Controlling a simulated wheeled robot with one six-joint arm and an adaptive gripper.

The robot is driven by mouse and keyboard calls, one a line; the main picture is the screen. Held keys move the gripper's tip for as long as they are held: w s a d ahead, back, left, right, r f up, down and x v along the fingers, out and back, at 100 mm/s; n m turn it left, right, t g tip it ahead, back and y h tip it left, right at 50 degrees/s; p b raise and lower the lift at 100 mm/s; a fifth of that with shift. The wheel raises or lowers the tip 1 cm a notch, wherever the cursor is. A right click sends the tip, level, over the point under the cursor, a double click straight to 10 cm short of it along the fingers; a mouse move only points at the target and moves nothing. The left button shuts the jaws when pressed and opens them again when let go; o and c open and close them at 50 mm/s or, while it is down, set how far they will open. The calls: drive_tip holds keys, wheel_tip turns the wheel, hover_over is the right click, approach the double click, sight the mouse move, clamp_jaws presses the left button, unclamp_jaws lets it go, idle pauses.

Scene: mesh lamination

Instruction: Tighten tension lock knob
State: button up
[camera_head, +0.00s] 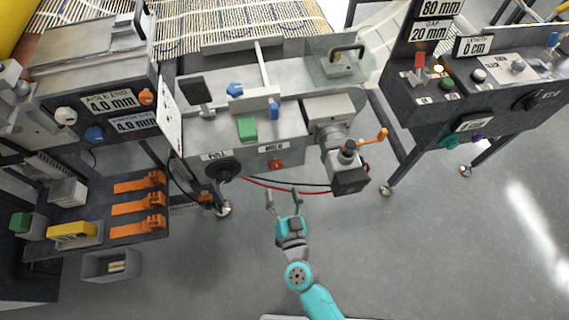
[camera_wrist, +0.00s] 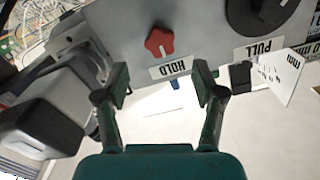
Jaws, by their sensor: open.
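No knob in view carries a readable tension lock label, so I cannot tell which one the task names. A red lobed knob (camera_head: 276,164) is on the grey machine's front face beside a HOLD label; it also shows in the wrist view (camera_wrist: 159,42), above the gap between my fingers. A round black knob (camera_head: 222,168) by a PULL label is to its left, and in the wrist view (camera_wrist: 262,14) at upper right. My gripper (camera_head: 283,196) is open and empty, in front of and below that face, apart from both knobs. In the wrist view (camera_wrist: 160,88) its fingers are spread.
A grey motor housing (camera_head: 350,180) juts out right of the face, with an orange crank (camera_head: 378,135) near it. Red and black cables (camera_head: 290,186) hang behind my gripper. Open floor (camera_head: 410,260) lies right.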

sight(277, 168)
drive_tip(key=x, duration=0.9)
drive_tip(key=shift+w, duration=0.3)
drive_tip(key=c, duration=1.2)
